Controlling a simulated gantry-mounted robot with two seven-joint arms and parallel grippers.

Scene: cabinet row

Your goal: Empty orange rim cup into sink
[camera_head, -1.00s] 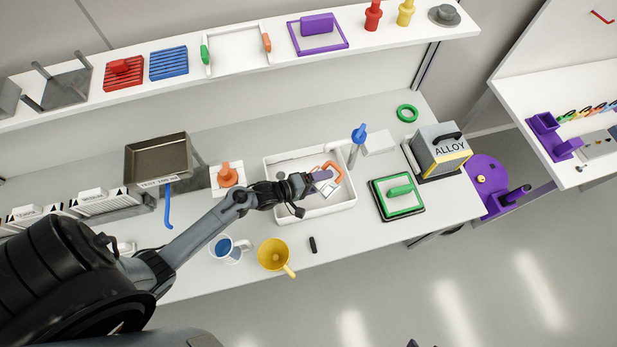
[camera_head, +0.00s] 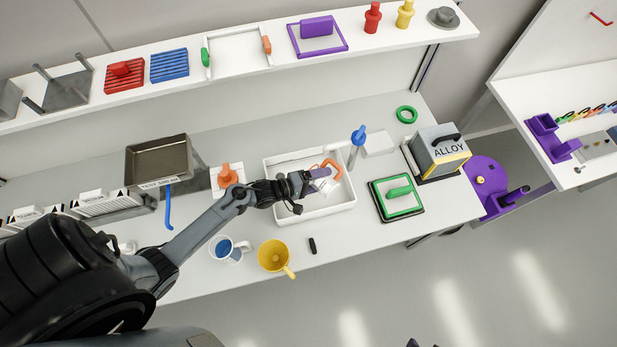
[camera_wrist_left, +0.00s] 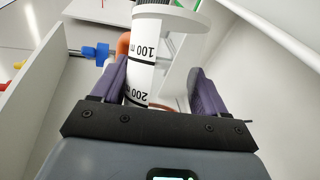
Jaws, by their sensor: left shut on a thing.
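The orange rim cup (camera_wrist_left: 150,55) is a white cylinder with black volume marks, seen between my fingers in the left wrist view. In the head view its orange part (camera_head: 331,167) shows just beyond my left gripper (camera_head: 318,174). My left gripper is shut on the cup and holds it over the white sink (camera_head: 318,211). The cup looks tilted. Its opening and contents cannot be made out. My right gripper is not in view.
A tap with a blue handle (camera_head: 358,133) stands at the sink's back right. A blue-and-white mug (camera_head: 223,247), a yellow cup (camera_head: 273,256) and a small black piece (camera_head: 312,245) are in front. A green-framed tray (camera_head: 395,209) and the ALLOY box (camera_head: 440,152) lie right.

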